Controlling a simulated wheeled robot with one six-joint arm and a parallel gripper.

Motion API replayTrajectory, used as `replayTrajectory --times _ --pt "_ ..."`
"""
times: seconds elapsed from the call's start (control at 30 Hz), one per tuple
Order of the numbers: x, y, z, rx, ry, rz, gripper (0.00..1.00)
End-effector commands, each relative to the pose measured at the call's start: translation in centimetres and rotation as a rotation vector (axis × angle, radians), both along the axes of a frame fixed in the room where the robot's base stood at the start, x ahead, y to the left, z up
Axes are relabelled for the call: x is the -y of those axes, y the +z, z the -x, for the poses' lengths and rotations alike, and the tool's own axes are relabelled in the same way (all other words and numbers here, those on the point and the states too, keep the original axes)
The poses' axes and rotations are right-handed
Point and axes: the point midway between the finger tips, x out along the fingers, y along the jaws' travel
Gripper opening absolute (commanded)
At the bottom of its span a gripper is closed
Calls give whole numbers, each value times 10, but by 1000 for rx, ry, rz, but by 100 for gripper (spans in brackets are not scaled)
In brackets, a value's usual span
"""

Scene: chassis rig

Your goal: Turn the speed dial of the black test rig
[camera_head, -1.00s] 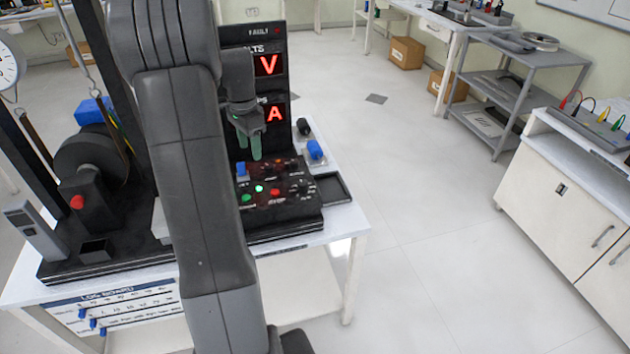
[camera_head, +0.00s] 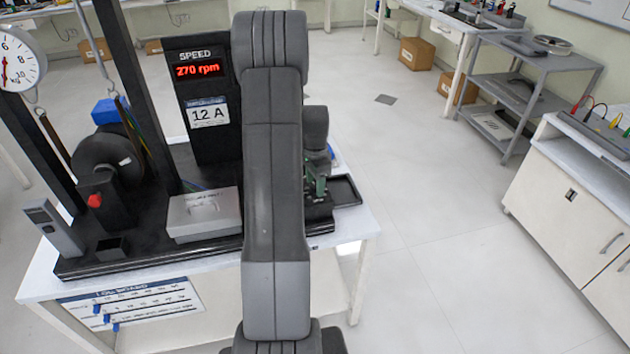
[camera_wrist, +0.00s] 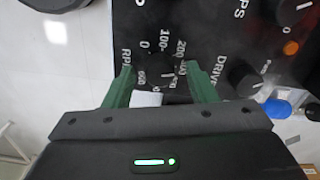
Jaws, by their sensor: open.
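The black test rig (camera_head: 140,245) stands on a white table, its speed display (camera_head: 198,70) reading 270 rpm. My gripper (camera_head: 316,188) is low over the rig's right end, where my arm hides most of the control panel. In the wrist view, my gripper (camera_wrist: 163,82) is open, with one green finger on each side of a dark round dial (camera_wrist: 162,72). The dial has an RPM label and a number scale around it. The fingers stand apart from each other; I cannot tell whether they touch the dial. The dial's lower part is partly hidden.
A knob by a DRIVE label (camera_wrist: 243,78) sits close to the right finger. Another black knob (camera_wrist: 292,10) and an orange lamp (camera_wrist: 290,48) are further right. A grey box (camera_head: 203,215) and a black tray (camera_head: 345,190) flank the panel.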

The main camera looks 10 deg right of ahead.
Motion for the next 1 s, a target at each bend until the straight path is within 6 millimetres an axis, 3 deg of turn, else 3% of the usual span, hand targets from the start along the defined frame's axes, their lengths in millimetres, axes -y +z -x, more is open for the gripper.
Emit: replayTrajectory --times 0.27,0.5,1.0 --pt "0 -2 0 0 0 0 52" --pt "0 -2 0 0 0 0 8" --pt "0 -3 0 2 118 0 7"
